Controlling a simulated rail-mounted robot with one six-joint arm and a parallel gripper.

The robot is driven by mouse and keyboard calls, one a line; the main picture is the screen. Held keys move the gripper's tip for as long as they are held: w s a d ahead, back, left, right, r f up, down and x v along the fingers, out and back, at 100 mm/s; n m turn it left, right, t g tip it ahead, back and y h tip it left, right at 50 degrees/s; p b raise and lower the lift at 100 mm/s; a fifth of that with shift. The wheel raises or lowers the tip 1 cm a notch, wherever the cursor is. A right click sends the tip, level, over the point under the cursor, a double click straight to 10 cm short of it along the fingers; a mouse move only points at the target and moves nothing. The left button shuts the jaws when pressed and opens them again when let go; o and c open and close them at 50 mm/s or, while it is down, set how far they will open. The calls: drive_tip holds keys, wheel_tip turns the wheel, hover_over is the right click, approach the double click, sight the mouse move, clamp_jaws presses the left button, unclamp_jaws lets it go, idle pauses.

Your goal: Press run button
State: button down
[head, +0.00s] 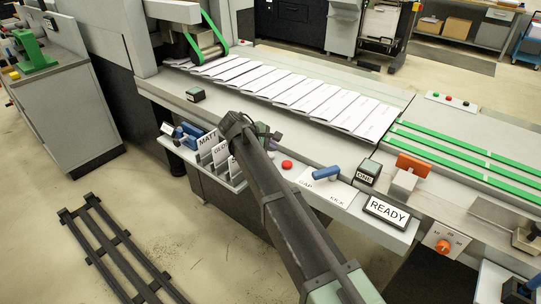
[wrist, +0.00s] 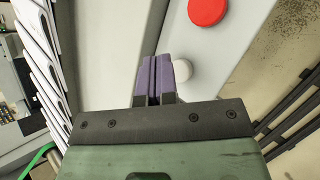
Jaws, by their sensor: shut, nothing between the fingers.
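My gripper (head: 274,137) is over the front ledge of the machine, with its purple fingers shut and empty. In the wrist view the fingers (wrist: 160,75) reach beside a round white button (wrist: 184,70) and partly cover it; I cannot tell whether they touch it. A larger red button (wrist: 207,11) sits farther along the same panel. The red button also shows in the head view (head: 287,164), to the right of my arm. No label is readable on either button, so I cannot tell which is the run button.
A blue lever (head: 326,173) stands on a GAP/KICK plate right of the red button. A READY sign (head: 387,212) and an orange block (head: 413,165) are farther right. MATT cards (head: 208,141) stand left of my arm. Printed sheets (head: 300,94) lie along the conveyor behind.

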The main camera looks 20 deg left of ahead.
sight(271, 156)
drive_tip(key=shift+f+b, duration=0.4)
drive_tip(key=shift+f, duration=0.05)
drive_tip(key=shift+f+b, duration=0.5)
drive_tip(key=shift+b, duration=0.05)
idle(0.6)
idle(0.3)
drive_tip(key=shift+r+p, duration=0.9)
drive_tip(key=shift+p, duration=0.05)
wheel_tip(271, 156, up, 5)
drive_tip(key=p, duration=0.5)
drive_tip(key=shift+r, duration=0.15)
